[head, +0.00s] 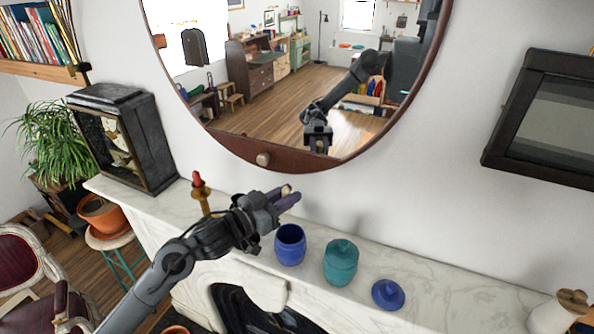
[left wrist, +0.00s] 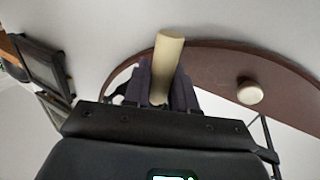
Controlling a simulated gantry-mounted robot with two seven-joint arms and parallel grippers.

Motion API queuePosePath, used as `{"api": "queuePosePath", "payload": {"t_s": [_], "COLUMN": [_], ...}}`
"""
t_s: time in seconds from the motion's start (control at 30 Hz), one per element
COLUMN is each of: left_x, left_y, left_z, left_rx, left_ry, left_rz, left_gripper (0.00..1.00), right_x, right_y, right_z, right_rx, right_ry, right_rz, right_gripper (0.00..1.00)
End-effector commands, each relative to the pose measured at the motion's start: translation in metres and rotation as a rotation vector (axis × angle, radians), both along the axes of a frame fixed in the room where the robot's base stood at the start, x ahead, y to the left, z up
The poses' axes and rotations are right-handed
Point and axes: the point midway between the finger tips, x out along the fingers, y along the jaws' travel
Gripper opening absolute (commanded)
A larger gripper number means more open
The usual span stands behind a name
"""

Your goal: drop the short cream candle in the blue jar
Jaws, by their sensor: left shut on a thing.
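The short cream candle (left wrist: 168,62) is held between the fingers of my left gripper (left wrist: 163,95) in the left wrist view. In the head view only a small pale bit of the candle (head: 286,189) shows at the fingers of my left gripper (head: 285,198). The blue jar (head: 290,246) stands open and upright on the marble mantel, just below and slightly right of the gripper in the picture. The candle is above the jar's level and apart from it. Its inside is dark and its bottom is hidden. My right gripper is not in view.
A blue lid (head: 388,294) lies farther right on the mantel (head: 440,285). A red candle in a brass holder (head: 199,190) stands left. A round mirror (head: 290,95) hangs behind, with a dark clock (head: 122,135) at left.

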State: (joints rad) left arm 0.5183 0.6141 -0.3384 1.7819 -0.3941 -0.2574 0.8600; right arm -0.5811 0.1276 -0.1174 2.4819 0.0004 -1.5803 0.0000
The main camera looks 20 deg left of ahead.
Motion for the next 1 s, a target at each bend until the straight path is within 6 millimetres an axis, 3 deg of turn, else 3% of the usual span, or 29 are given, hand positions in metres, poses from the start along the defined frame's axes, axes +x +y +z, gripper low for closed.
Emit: {"api": "queuePosePath", "payload": {"t_s": [0.1, 0.37, 1.0], "left_x": [-0.004, -0.005, -0.005], "left_y": [0.000, 0.000, -0.001], "left_z": [-0.012, -0.025, -0.069], "left_rx": [-0.002, -0.001, -0.001], "left_ry": [0.001, -0.002, -0.002], "left_rz": [0.000, -0.001, -0.002], "left_gripper": [0.00, 0.00, 0.00], "right_x": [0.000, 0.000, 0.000], "right_y": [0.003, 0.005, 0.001], "right_z": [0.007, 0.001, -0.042], "right_rx": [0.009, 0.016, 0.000], "right_ry": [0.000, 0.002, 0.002], "right_rz": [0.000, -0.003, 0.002], "right_gripper": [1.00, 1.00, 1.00]}}
